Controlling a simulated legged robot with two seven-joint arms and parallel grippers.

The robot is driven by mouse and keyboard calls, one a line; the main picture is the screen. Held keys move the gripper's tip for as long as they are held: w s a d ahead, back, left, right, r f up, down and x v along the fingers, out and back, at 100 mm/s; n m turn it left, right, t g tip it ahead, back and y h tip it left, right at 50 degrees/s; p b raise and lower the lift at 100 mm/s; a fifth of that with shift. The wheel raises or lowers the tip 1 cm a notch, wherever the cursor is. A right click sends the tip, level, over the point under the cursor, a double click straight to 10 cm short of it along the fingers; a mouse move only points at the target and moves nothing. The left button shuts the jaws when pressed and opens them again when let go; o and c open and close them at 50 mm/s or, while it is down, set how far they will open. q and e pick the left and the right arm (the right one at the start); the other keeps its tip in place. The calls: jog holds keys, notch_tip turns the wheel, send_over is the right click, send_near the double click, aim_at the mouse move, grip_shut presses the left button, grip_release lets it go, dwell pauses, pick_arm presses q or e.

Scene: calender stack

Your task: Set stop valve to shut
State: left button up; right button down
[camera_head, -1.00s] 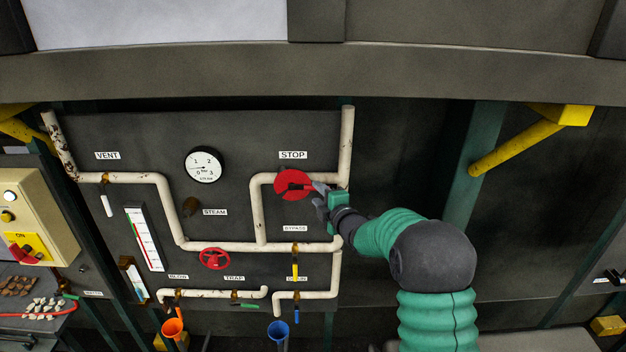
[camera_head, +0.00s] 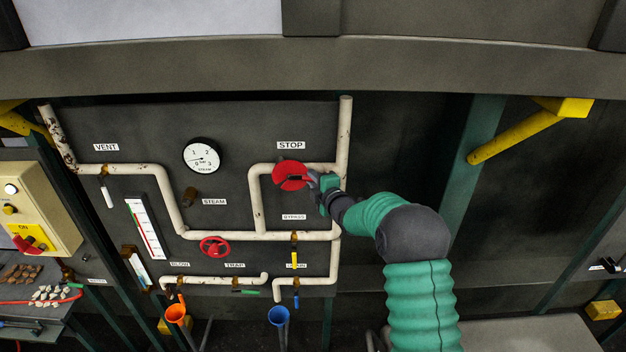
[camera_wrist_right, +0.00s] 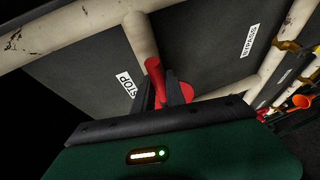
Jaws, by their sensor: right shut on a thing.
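The red stop valve (camera_head: 290,175) sits on the upper right pipe, just below the STOP label (camera_head: 291,145). My right gripper (camera_head: 312,180) reaches it from the right and is shut on its red handle. In the right wrist view, the red handle (camera_wrist_right: 155,75) stands between the two dark fingers of the right gripper (camera_wrist_right: 165,95), with a round red part behind it. The fingers hide part of the handle. My left gripper is not in view.
A red handwheel (camera_head: 214,246) is lower on the panel, left of the BYPASS label (camera_head: 293,217). White pipes, a pressure gauge (camera_head: 201,156) and small levers surround the valve. Orange (camera_head: 175,313) and blue funnels (camera_head: 278,315) stand below. Dark space lies right of the panel.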

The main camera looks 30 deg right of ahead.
jog(key=shift+s+d+f, duration=0.15)
jog(key=shift+d, duration=0.15)
jog(key=shift+a, duration=0.15)
